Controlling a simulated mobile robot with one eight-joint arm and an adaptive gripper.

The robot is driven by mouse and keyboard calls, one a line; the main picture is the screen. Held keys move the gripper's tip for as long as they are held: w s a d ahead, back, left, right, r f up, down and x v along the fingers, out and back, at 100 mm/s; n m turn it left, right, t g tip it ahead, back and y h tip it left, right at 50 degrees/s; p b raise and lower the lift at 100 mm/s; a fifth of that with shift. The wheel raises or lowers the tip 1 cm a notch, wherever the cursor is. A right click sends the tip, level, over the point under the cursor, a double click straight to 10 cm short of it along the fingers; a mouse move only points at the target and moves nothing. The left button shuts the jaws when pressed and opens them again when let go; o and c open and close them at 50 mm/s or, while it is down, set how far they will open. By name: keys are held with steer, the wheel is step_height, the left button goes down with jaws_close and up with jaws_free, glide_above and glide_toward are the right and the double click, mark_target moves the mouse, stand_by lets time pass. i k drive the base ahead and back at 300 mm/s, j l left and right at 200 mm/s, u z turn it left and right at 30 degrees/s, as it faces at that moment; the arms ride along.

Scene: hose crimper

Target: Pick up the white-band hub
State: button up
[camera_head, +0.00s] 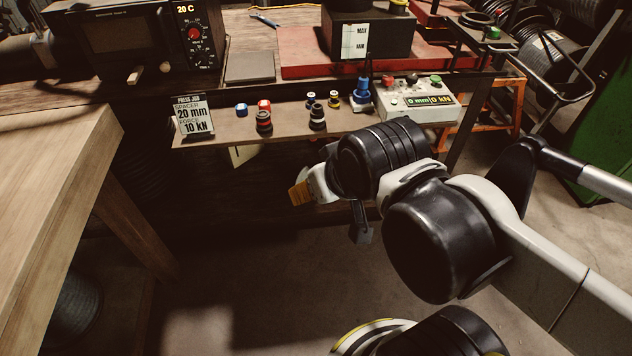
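Small hubs stand in a loose group on the narrow shelf below the bench top. One dark hub (317,119) appears to have a pale band, but it is too small to tell for certain that it is the white-band hub. Another dark hub (264,122) stands to its left, near a red-topped piece (264,105). My gripper (328,200) is in front of and below the shelf, apart from the hubs. An orange-brown part and a dark grey part show at its end. Its fingers are largely hidden by the wrist, and I see nothing held.
A blue piece (241,110) and a larger blue part (361,92) share the shelf (215,137). A sign (193,116) stands at its left end and a control box (418,101) at its right. A wooden table (50,190) is at left; open floor lies below.

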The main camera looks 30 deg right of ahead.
mark_target(317, 122)
steer(key=i+j+z, duration=0.2)
steer(key=j+z, duration=0.2)
steer(key=i+j+z, duration=0.1)
steer(key=j+z, duration=0.7)
steer(key=i+j, duration=0.05)
